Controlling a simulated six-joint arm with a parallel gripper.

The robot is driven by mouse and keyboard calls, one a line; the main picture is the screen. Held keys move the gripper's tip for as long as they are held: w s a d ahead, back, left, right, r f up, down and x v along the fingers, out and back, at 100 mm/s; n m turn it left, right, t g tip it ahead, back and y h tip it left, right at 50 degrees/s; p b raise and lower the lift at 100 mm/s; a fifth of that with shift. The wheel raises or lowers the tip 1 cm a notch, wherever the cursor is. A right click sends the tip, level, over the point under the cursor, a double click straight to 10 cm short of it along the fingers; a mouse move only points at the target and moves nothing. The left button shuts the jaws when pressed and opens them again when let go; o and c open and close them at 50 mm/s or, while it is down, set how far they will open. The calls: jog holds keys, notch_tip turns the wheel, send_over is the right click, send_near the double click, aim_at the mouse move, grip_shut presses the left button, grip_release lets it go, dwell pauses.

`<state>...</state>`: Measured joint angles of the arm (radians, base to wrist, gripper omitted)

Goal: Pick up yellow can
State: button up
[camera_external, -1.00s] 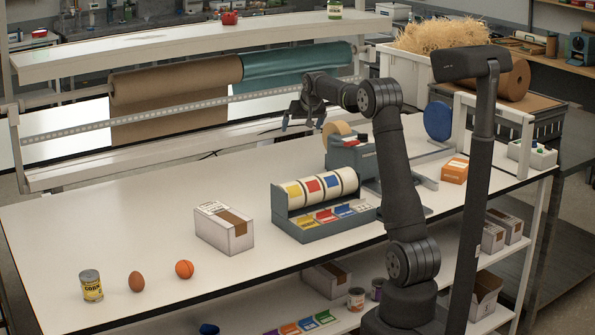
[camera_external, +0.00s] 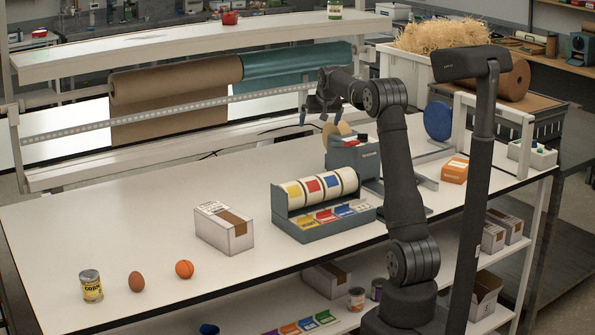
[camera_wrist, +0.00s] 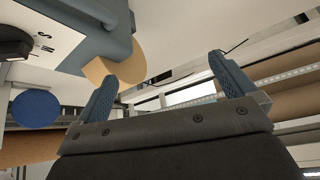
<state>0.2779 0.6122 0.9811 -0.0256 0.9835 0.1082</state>
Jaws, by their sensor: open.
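A yellow can (camera_external: 91,286) with a silver top and dark lettering stands upright at the front left of the white table. It is not in the wrist view. My gripper (camera_external: 317,119) is high above the back of the table, near the tape dispenser and far to the right of the can. In the wrist view the two blue fingers of my gripper (camera_wrist: 165,90) are spread apart with nothing between them.
A brown egg (camera_external: 136,281) and an orange ball (camera_external: 184,269) sit just right of the can. A white box (camera_external: 224,229), a label dispenser (camera_external: 322,205) and a tape dispenser (camera_external: 352,158) stand farther right. The table's left part behind the can is clear.

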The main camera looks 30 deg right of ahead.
jog(key=c, duration=0.5)
